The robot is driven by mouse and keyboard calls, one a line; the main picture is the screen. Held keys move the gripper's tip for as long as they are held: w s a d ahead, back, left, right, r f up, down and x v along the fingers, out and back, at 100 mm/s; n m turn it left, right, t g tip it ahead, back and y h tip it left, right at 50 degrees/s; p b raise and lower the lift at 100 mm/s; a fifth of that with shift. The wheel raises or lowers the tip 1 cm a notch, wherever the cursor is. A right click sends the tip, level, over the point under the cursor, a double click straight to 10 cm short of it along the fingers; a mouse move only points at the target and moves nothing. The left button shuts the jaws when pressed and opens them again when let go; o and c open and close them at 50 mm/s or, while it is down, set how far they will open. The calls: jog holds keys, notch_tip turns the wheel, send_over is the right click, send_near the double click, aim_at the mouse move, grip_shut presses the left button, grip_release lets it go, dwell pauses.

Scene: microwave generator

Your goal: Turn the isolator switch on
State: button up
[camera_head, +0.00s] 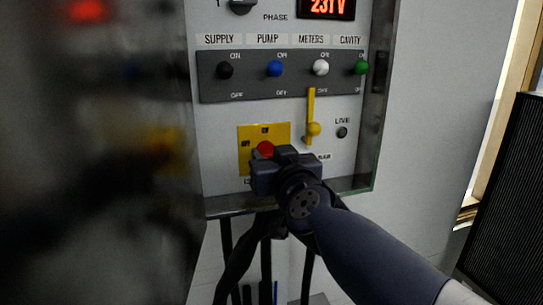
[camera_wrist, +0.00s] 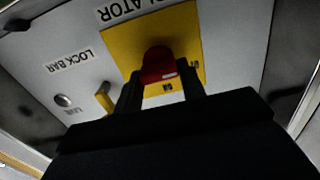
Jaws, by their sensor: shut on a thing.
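The isolator switch is a red knob (camera_head: 265,149) on a yellow plate (camera_head: 244,160) low on the grey panel. OFF is marked at the plate's left and ON at its top. My gripper (camera_head: 268,157) covers the plate's lower right in the head view. In the wrist view the panel is upside down, and my gripper's dark fingers (camera_wrist: 160,95) are closed around the red knob (camera_wrist: 157,60). A white mark on the knob faces the lower side of this view, close to the small label below it. The knob's exact angle is hard to tell.
A yellow lock bar lever (camera_head: 312,115) stands upright right of the plate, beside the small LIVE lamp (camera_head: 342,132). Above is a row of toggles on a dark strip (camera_head: 290,85). A red display (camera_head: 327,8) reads 231V. A blurred dark surface fills the left.

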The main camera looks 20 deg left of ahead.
jog(key=shift+c, duration=1)
jog(key=shift+m, duration=0.3)
jog(key=m, duration=0.4)
jog(key=shift+d, duration=0.1)
jog(key=m, duration=0.4)
jog(key=shift+f+m+b, duration=0.15)
jog(key=shift+m+b, duration=0.2)
jog(key=shift+m, duration=0.05)
jog(key=m, duration=0.4)
jog(key=shift+w+d+f+m+b, duration=0.1)
jog(key=shift+m+b, duration=0.2)
jog(key=shift+m, duration=2)
jog(key=shift+o, duration=0.2)
jog(key=shift+f, duration=0.1)
